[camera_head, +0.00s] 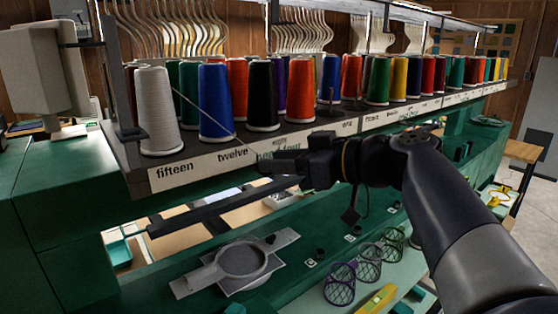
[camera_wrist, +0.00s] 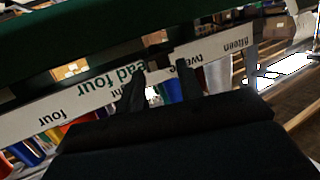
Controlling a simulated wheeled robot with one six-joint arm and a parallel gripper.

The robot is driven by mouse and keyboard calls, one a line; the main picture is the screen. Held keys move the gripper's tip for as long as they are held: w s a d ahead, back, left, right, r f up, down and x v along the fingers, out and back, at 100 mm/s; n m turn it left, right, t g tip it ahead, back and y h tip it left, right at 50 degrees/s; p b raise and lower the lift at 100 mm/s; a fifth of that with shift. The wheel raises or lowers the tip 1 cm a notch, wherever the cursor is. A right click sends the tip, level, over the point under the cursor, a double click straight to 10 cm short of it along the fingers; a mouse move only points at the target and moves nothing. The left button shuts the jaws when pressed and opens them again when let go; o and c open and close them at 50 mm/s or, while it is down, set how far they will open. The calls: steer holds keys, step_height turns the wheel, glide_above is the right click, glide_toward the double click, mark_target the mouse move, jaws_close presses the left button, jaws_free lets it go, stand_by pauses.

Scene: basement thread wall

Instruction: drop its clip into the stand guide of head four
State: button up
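In the head view, my gripper (camera_head: 278,167) is level with the front label strip of the cone shelf, beside the partly covered head four label (camera_head: 280,145). A thin pale thread (camera_head: 205,116) runs from near the grey cone (camera_head: 155,110) down past the blue cone (camera_head: 216,101) towards my gripper. In the wrist view the picture is upside down. My two dark fingers (camera_wrist: 160,80) stand apart in front of the strip, where the head four label (camera_wrist: 113,82) shows. I cannot make out the clip or the stand guide. Whether something is held between the fingers is unclear.
Several coloured thread cones (camera_head: 300,92) stand along the shelf, close behind my gripper. A dark bar (camera_head: 220,207) runs below the strip. A post (camera_head: 119,80) rises at the shelf's left end.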

steer(key=shift+o, duration=1.3)
steer(key=b+v, duration=0.2)
steer(key=v, duration=0.8)
steer(key=shift+s+d, duration=0.2)
steer(key=shift+d, duration=0.1)
steer(key=shift+a+r, duration=0.1)
steer(key=p+x, duration=0.2)
steer(key=x, duration=0.8)
steer(key=shift+w+a, duration=0.2)
steer(key=shift+d, duration=0.1)
